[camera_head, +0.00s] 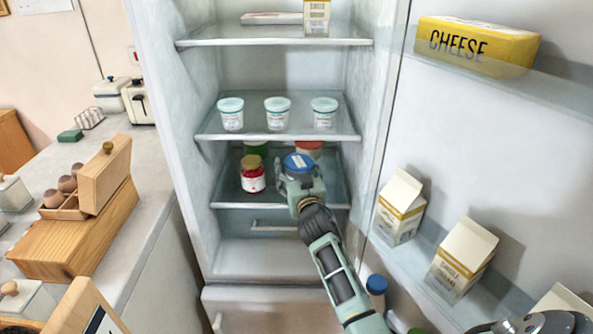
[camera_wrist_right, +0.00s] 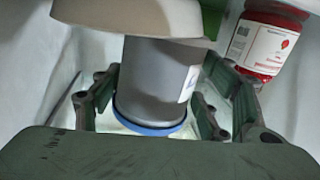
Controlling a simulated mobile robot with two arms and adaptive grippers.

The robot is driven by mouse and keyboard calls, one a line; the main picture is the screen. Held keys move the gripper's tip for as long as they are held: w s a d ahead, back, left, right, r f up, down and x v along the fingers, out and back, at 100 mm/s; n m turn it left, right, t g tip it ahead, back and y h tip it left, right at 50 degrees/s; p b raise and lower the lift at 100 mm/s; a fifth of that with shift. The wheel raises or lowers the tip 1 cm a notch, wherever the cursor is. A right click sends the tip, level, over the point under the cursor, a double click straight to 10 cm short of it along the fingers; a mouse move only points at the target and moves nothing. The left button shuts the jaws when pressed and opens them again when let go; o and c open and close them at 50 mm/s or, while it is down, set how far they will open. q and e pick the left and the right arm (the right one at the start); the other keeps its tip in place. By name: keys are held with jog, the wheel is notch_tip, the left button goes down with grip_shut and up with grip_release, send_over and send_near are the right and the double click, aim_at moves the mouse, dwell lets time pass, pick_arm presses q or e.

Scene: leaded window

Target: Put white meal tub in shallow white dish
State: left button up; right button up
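My right gripper (camera_head: 298,168) reaches into the open fridge at the lower shelf. Its fingers stand on both sides of a pale tub with a blue lid (camera_head: 298,162). In the right wrist view, the tub's grey-white side (camera_wrist_right: 155,85) lies between the fingers (camera_wrist_right: 160,105); I cannot tell whether both press on it. Three white tubs with pale teal lids, left (camera_head: 232,115), middle (camera_head: 277,115) and right (camera_head: 324,114), stand in a row on the shelf above. I cannot make out a shallow white dish. My left gripper is not in view.
The fridge door holds cartons (camera_head: 399,208) and a cheese pack (camera_head: 478,44). A wooden box (camera_head: 80,232) stands on the left counter.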

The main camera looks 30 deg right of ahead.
jog(key=shift+o, duration=0.8)
jog(key=shift+r+p, duration=0.3)
jog(key=shift+r, duration=0.05)
jog(key=v, duration=1.2)
jog(key=shift+r, duration=0.3)
